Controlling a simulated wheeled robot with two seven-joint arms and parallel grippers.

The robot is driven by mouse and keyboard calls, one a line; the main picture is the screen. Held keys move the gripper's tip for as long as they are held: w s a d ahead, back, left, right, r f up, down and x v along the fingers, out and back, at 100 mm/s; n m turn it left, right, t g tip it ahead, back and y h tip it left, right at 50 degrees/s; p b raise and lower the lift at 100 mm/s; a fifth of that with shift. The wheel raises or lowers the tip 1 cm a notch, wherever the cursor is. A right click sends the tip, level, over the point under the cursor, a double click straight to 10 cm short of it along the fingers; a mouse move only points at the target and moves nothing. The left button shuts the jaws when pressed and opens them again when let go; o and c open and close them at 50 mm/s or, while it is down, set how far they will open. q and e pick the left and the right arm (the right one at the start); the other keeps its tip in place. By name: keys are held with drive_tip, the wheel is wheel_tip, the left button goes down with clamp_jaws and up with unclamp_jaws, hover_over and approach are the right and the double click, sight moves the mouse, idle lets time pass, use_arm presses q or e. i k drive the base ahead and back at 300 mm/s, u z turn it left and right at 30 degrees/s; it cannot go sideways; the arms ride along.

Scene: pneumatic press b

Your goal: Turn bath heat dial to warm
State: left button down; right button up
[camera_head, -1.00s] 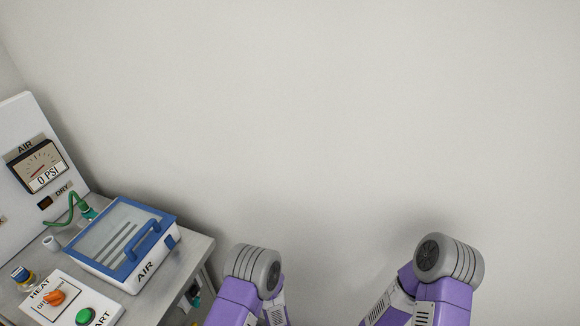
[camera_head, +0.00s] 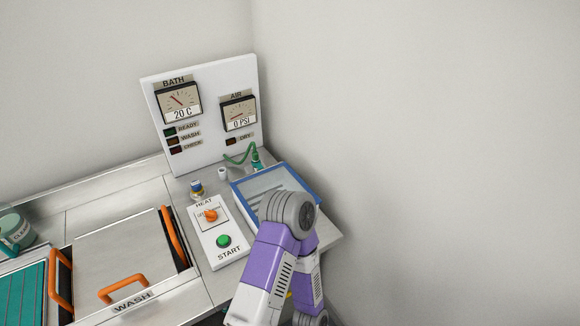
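The heat dial is an orange knob (camera_head: 211,215) on the white control panel (camera_head: 226,257) under the word HEAT. The small lettering beside the knob is too small to read surely. The bath gauge (camera_head: 179,101) on the upright board reads 20 C. One purple and grey arm of mine stands at the lower middle, just right of the control panel, and covers part of the blue-framed box. Neither of my grippers is in view.
A green START button (camera_head: 223,241) sits just below the knob. The blue-framed box (camera_head: 244,196) stands right of the panel. The WASH lid (camera_head: 122,254) with orange handles is to the left. A bottle (camera_head: 196,189) and a white cup (camera_head: 223,174) stand behind the panel.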

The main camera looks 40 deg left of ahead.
sight(211, 216)
drive_tip(key=u, duration=2.15)
drive_tip(key=k, duration=0.5)
drive_tip(key=u, duration=0.65)
drive_tip(key=i, duration=0.5)
drive_tip(key=u, duration=0.05)
